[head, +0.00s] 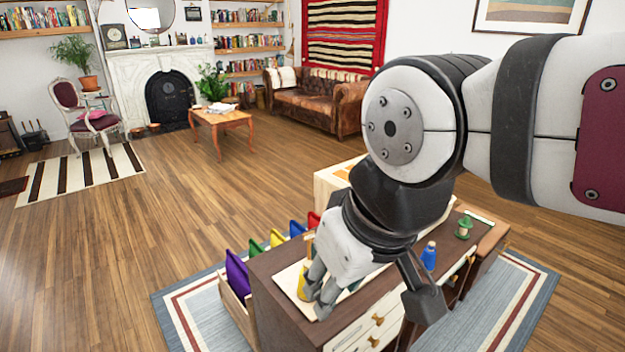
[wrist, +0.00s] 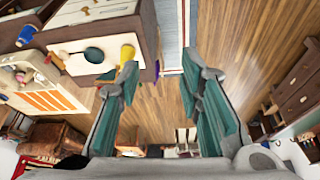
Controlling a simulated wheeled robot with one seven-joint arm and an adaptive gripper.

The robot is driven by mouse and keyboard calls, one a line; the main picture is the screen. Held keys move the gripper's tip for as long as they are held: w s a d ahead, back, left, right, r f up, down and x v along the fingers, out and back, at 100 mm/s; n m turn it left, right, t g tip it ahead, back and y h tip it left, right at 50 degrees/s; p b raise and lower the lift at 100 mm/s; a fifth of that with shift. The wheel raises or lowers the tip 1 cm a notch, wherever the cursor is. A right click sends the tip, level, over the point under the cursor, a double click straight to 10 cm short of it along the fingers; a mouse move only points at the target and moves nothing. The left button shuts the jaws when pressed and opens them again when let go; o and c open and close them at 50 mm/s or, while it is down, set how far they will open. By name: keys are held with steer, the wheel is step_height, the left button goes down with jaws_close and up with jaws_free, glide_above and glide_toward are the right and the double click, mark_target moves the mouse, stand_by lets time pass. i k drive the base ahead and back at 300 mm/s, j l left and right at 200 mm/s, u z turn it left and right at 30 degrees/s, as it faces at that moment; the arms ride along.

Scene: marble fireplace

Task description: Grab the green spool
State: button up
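The green spool (head: 464,228) stands on the right part of the dark wooden dresser top (head: 270,268) in the head view. I cannot make it out clearly in the wrist view. My gripper (head: 372,300) is open and empty, with its fingers wide apart. It hangs over the front left of the dresser, well to the left of the spool. My arm and gripper hide the middle of the dresser top in the head view.
A blue bottle (head: 429,256) stands between my gripper and the spool. A yellow object (head: 302,283) is near my left finger; it also shows in the wrist view (wrist: 127,55). A bin of coloured panels (head: 236,272) adjoins the dresser. Open floor (head: 100,250) lies to the left.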

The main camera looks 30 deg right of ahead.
mark_target(465, 224)
steer(key=z, duration=1.65)
steer(key=i+l+u, duration=0.15)
steer(key=i+l, duration=0.15)
steer(key=i+l+u, duration=0.15)
steer(key=i+l, duration=0.15)
steer(key=i+l+u, duration=0.15)
steer(key=i+l, duration=0.15)
steer(key=l, duration=0.2)
steer(key=i+l+u, duration=0.1)
steer(key=i+l, duration=0.15)
steer(key=l, duration=0.2)
steer(key=i+l+u, duration=0.15)
steer(key=l, duration=0.3)
steer(key=i, duration=0.05)
